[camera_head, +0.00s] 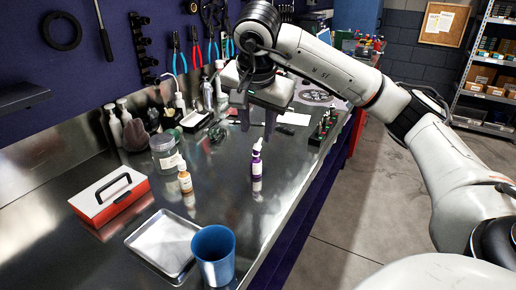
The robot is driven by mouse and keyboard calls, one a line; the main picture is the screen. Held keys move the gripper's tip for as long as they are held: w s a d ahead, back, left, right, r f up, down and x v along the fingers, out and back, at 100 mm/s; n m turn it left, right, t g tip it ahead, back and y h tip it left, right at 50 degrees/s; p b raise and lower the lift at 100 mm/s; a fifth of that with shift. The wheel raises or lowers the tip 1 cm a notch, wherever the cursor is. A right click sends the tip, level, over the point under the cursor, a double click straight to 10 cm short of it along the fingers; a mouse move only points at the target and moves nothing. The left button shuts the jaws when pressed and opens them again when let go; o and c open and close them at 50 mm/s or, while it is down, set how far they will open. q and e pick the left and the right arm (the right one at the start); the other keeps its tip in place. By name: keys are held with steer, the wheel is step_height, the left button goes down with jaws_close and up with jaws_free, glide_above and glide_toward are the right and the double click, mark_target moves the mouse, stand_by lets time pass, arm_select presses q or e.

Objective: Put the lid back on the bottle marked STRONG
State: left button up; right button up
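A small purple bottle (257,167) with a white band and a white top stands upright on the steel bench. My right gripper (257,128) is above it, pointing down. Its two fingers are spread, with a gap between them over the bottle's top; I see nothing held in the gap. A small orange bottle (185,182) with a pale label and a light top stands further left. The lettering on both bottles is too small to read, so I cannot tell which is marked STRONG. I cannot make out a loose lid. My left gripper is out of view.
A clear jar (165,153) stands behind the orange bottle. A red and white toolbox (110,198), a metal tray (163,243) and a blue cup (213,252) are nearer. A dark rack (323,129) stands at the right bench edge. Bench around the purple bottle is clear.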

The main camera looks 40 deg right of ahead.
mark_target(258, 145)
steer(key=shift+d+p+x, duration=0.1)
steer(key=shift+p+x, duration=0.05)
steer(key=shift+x, duration=1.4)
steer(key=shift+d+p+x, duration=0.15)
steer(key=shift+x, duration=1.45)
steer(key=shift+r, duration=0.1)
steer(key=shift+c, duration=0.5)
jaws_close()
